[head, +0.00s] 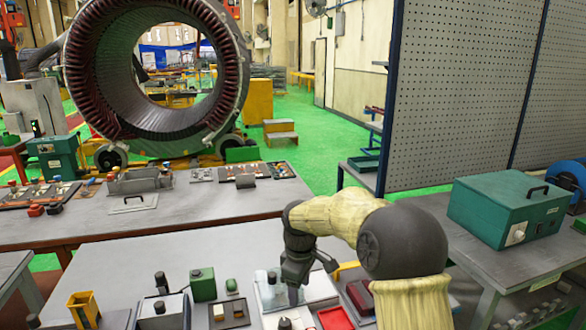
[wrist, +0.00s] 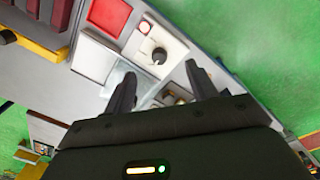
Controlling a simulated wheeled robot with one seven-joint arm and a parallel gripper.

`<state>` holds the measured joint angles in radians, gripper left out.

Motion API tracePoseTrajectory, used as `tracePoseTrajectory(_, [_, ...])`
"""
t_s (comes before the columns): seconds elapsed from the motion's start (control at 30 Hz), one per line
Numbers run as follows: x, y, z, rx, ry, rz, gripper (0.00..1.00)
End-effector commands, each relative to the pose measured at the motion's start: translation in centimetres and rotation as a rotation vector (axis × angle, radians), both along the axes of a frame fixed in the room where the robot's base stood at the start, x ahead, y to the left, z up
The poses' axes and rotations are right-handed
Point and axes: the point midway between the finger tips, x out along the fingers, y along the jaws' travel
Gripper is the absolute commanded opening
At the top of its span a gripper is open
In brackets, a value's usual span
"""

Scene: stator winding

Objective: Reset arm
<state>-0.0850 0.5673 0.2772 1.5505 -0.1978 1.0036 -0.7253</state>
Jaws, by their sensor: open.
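My arm reaches in from the lower right in the head view, bent at a dark elbow with cream-coloured covers. My gripper (head: 296,292) points down over the right part of the near grey table, above a white tray. In the wrist view my gripper (wrist: 158,88) has its two dark fingers spread apart. Nothing is seen held between them. Below the fingers are a clear flat piece (wrist: 122,82) and a white plate with a black knob (wrist: 158,56). Whether the fingertips touch anything cannot be told.
A yellow holder (head: 84,310), a green box (head: 203,284) and a small dark tray (head: 228,314) stand left of my gripper. A red tray (head: 335,318) lies close by on the right. A teal case (head: 508,208) sits on the right bench. A large stator ring (head: 228,75) stands behind.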

Motion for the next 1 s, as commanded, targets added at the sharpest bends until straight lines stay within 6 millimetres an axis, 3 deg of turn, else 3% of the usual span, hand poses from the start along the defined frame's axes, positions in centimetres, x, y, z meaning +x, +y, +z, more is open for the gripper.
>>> tracePoseTrajectory(0.4, [-11.0, -8.3, -0.9, 0.057, -0.091, -0.581, 0.57])
tracePoseTrajectory(0.7, [-20.4, -12.9, -2.5, 0.138, -0.150, -1.020, 0.57])
tracePoseTrajectory(0.83, [-22.5, -13.7, -2.9, 0.160, -0.163, -1.121, 0.57])
tracePoseTrajectory(1.0, [-22.9, -13.8, -3.1, 0.165, -0.165, -1.141, 0.57])
